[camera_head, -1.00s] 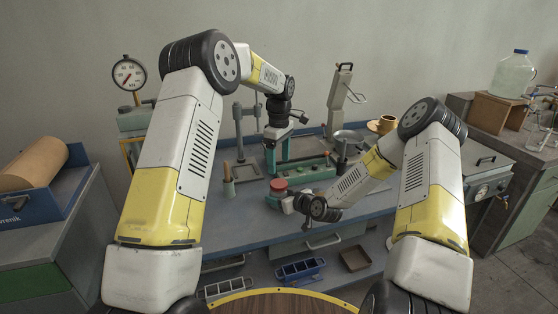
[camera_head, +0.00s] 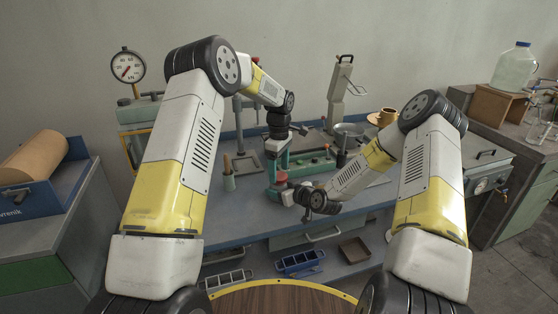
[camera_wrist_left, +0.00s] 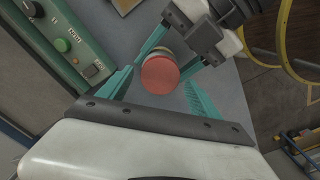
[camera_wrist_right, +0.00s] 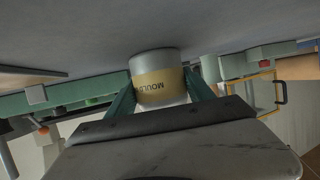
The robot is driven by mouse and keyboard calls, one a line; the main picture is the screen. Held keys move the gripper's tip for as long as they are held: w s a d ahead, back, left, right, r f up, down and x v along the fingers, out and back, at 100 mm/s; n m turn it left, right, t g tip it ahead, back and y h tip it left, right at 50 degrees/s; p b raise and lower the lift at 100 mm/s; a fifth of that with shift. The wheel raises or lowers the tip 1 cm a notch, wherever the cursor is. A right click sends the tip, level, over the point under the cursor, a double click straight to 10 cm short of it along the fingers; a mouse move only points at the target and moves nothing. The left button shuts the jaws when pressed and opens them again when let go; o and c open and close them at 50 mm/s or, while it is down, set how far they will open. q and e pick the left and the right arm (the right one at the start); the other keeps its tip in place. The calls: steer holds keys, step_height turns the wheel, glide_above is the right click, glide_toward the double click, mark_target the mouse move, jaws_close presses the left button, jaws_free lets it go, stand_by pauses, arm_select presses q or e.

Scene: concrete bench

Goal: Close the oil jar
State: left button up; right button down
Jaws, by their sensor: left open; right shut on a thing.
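The oil jar is a short metal can with a tan label (camera_wrist_right: 156,84), upside down in the right wrist view. My right gripper (camera_wrist_right: 158,92) is shut on its sides. A round red lid (camera_wrist_left: 160,75) shows from above in the left wrist view, over the jar's rim. I cannot tell how tightly it sits. My left gripper (camera_wrist_left: 158,82) is open, pointing down, with one finger on each side of the red lid. In the head view the left gripper (camera_head: 280,174) is over the jar, and my right gripper (camera_head: 290,196) reaches in from the right.
A green machine with buttons (camera_wrist_left: 70,45) stands close behind the jar on the blue bench (camera_head: 225,208). A brown-handled tool in a green holder (camera_head: 228,175) stands to the left. A grey dish (camera_head: 350,129) and a brown cup (camera_head: 387,115) are at the back right.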

arm_select(q)
steer(key=shift+f, duration=0.65)
